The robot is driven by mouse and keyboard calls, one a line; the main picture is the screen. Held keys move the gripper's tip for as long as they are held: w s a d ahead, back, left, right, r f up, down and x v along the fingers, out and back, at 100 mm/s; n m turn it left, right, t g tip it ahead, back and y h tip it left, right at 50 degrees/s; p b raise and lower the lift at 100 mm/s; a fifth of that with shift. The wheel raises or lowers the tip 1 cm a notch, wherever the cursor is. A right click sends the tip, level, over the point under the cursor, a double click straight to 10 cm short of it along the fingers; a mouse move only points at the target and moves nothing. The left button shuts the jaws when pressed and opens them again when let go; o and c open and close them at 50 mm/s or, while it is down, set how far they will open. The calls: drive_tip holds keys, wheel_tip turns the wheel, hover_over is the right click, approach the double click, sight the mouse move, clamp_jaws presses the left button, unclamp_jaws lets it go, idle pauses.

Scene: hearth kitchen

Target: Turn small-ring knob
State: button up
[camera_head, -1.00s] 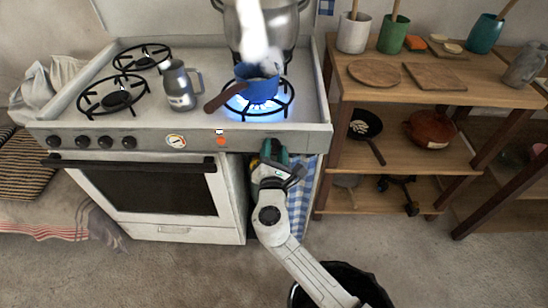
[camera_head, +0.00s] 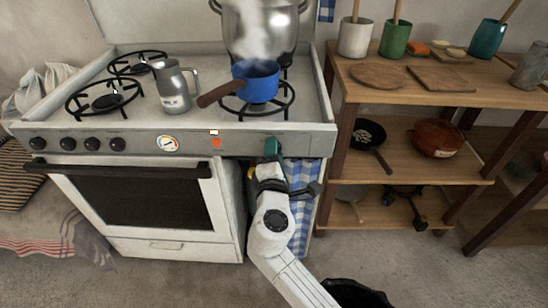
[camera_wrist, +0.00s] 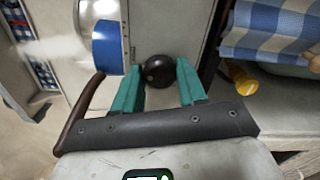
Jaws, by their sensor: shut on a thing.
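The black round knob (camera_wrist: 158,72) shows in the wrist view between the two teal fingers of my gripper (camera_wrist: 160,85), which is shut on it. In the head view my gripper (camera_head: 272,148) is at the right end of the stove's front panel and hides this knob. The small blue pot (camera_head: 257,82) with a brown handle sits on the front-right ring (camera_head: 284,102), above my gripper. No blue flame shows under it. The blue pot also shows in the wrist view (camera_wrist: 107,47).
Several other black knobs (camera_head: 91,144) line the panel's left part, beside a dial (camera_head: 167,143). A large steel pot (camera_head: 264,35) stands behind, with steam in front. A grey jug (camera_head: 174,88) stands left. A checked towel (camera_head: 301,225) hangs behind my arm. A wooden shelf (camera_head: 409,92) stands right.

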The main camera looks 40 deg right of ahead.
drive_tip(key=shift+f, duration=0.1)
idle(0.3)
drive_tip(key=o, duration=1.1)
drive_tip(key=shift+c, duration=0.2)
drive_tip(key=v, duration=1)
drive_tip(key=shift+s+a, duration=0.25)
drive_tip(key=shift+s, duration=0.05)
